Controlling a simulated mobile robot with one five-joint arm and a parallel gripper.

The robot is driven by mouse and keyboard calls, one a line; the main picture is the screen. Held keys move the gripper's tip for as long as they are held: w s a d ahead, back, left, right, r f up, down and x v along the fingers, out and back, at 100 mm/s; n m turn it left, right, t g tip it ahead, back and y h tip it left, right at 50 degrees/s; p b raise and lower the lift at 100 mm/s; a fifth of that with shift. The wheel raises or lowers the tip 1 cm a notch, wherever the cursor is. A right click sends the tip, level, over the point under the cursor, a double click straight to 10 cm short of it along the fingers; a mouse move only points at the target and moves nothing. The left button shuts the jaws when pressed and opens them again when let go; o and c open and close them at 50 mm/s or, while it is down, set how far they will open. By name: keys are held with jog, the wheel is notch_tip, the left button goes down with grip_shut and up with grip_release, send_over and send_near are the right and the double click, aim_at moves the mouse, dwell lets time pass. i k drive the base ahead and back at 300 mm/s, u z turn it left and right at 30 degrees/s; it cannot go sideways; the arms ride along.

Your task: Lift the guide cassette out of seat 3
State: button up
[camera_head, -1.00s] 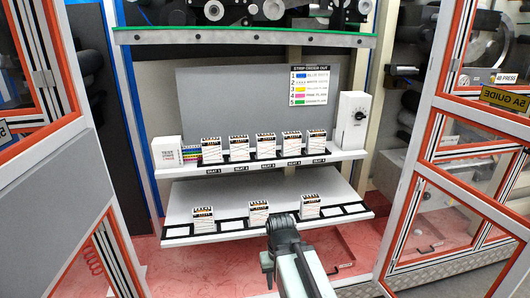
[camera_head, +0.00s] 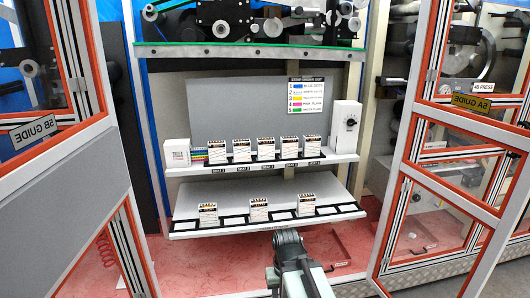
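Several white guide cassettes stand in a row along the upper shelf (camera_head: 335,158). The middle one (camera_head: 266,148) stands upright between its neighbours (camera_head: 242,151) and (camera_head: 290,148). Seat labels run along the shelf's front edge, but their numbers are too small to read surely, so I cannot confirm which is seat 3. Three more cassettes stand on the lower shelf (camera_head: 190,236), at its left (camera_head: 208,215), middle (camera_head: 259,211) and right (camera_head: 305,206). My arm rises at the bottom centre, in front of and below the lower shelf. My gripper's fingers do not show.
A white box with a dark dial (camera_head: 346,128) stands at the upper shelf's right end, a white box (camera_head: 176,152) at its left. A colour-order sign (camera_head: 307,95) hangs behind. Orange-edged door frames (camera_head: 66,165) and (camera_head: 455,170) flank the opening. Machinery overhangs the shelves.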

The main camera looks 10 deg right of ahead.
aim_at(266, 147)
jog(key=u, duration=0.05)
jog(key=i, duration=0.95)
jog(key=u, duration=0.6)
jog(key=i, duration=0.6)
jog(key=u, duration=0.45)
jog(key=k, duration=0.85)
jog(key=u, duration=0.2)
jog(key=i, duration=0.6)
